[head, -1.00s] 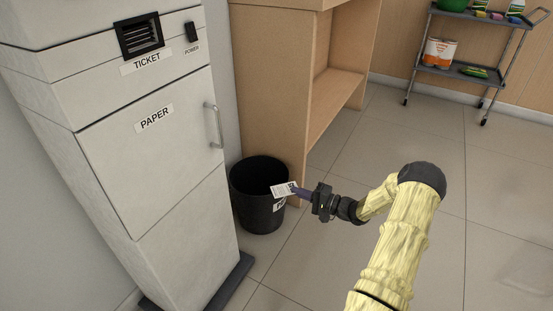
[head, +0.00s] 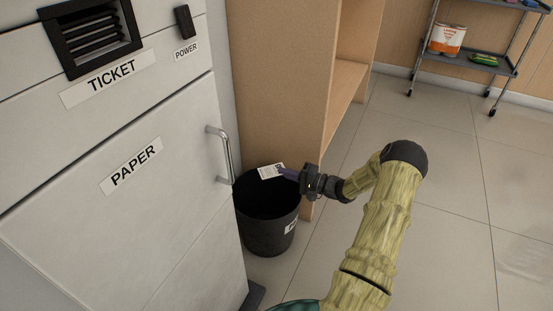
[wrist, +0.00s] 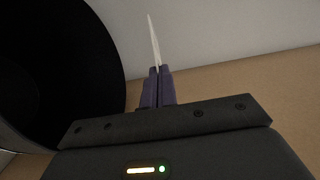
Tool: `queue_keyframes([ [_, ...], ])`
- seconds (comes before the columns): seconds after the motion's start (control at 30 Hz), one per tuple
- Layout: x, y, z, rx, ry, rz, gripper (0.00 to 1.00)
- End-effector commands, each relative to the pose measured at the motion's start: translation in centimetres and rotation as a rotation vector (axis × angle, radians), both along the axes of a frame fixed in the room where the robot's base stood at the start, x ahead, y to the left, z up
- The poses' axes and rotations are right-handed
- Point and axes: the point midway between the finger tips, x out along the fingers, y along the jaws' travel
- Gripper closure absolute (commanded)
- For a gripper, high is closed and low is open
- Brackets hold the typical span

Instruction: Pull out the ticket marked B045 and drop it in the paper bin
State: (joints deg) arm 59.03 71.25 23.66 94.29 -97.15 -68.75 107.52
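A small white ticket (head: 271,171) with dark print is in my gripper (head: 288,174). The print is too small to read. My gripper is shut on the ticket's near end, and the ticket sticks out to the left above the far rim of the black bin (head: 268,236). In the wrist view the ticket (wrist: 154,42) is seen edge-on between the purple fingers (wrist: 158,88), with the dark bin opening (wrist: 60,75) to the left. The bin has a white label, partly cut off from view. The ticket machine's slot (head: 95,38) looks empty.
The grey ticket machine (head: 150,240) with a PAPER door and handle (head: 221,155) stands left of the bin. A wooden counter (head: 280,90) is behind it. A cart (head: 470,55) stands far right. Open floor lies to the right.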

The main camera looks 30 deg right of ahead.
Motion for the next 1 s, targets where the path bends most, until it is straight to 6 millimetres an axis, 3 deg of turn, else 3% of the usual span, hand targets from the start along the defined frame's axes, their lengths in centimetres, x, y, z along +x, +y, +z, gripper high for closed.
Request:
queue_keyframes([
  [0.2,2.0,-0.2,0.0,-0.001,0.001,-0.003,1.0],
  [0.6,2.0,-0.4,-0.2,0.0,-0.001,-0.007,1.0],
  [1.0,2.0,-0.2,-4.2,0.001,0.0,-0.005,1.0],
])
